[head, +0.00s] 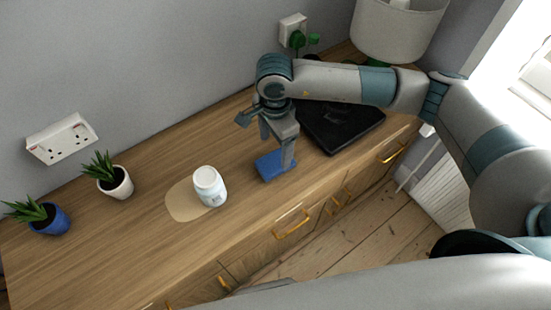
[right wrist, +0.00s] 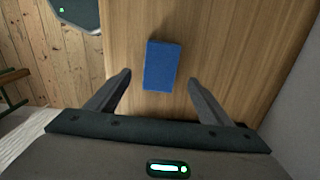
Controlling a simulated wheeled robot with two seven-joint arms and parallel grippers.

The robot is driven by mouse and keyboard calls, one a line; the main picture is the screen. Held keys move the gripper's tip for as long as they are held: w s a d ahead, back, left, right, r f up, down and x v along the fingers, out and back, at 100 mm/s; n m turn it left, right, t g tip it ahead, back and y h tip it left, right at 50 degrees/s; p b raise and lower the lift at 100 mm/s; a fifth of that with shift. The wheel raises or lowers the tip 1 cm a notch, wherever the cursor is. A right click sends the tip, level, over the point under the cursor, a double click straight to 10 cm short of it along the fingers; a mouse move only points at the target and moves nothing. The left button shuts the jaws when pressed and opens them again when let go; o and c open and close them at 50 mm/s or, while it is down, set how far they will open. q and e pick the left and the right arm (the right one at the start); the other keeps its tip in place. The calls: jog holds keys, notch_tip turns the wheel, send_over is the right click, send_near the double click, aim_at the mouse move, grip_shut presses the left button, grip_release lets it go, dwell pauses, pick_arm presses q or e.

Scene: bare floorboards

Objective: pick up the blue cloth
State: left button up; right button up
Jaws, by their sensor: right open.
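The blue cloth (head: 270,166) is a small flat folded rectangle on the wooden cabinet top, just right of the white jar in the head view. It also shows whole in the right wrist view (right wrist: 161,66), lying ahead of the fingertips and roughly midway between them. My right gripper (head: 277,156) points down over the cloth, and one finger hides part of it in the head view. In the right wrist view the two fingers (right wrist: 160,78) are wide apart with nothing between them. I cannot tell how high the fingertips are above the wood. My left gripper is not in view.
A white jar (head: 209,187) stands on a round beige mat (head: 182,203) left of the cloth. A black tray-like object (head: 343,127) lies to the right, near the lamp (head: 398,32). Potted plants (head: 115,184) stand at the left. The wood beyond the jar is clear.

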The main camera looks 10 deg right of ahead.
aim_at(276, 161)
jog(key=shift+f, duration=1.05)
jog(key=shift+f+p, duration=0.65)
jog(key=shift+p, duration=0.4)
notch_tip(276, 161, down, 3)
jog(key=shift+d+r+p, duration=0.1)
jog(key=shift+p, duration=0.65)
jog(key=shift+f, duration=0.55)
jog(key=c, duration=1.1)
